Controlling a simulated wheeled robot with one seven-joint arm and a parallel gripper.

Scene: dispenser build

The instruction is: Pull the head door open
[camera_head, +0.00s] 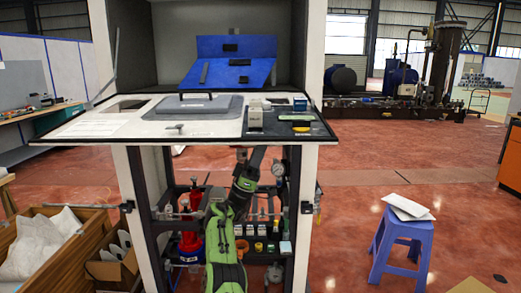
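A white cabinet (307,215) stands in front of me. A white panel (92,128) with a dark edge juts out toward me at mid height, roughly level; I take it for the head door, but cannot be sure. A small latch-like handle (176,127) sits near its front edge. A grey plate with a black bar handle (196,94) lies on the panel. A thin rod (104,88) runs from the cabinet's left side toward the panel. My green arm rises in front of the lower opening, and its end passes behind the panel's front edge. My gripper is hidden there.
Small boxes (255,117) stand on the panel's right part. Blue plates (236,46) lean in the upper opening. Bottles and red containers (191,200) fill the lower frame.

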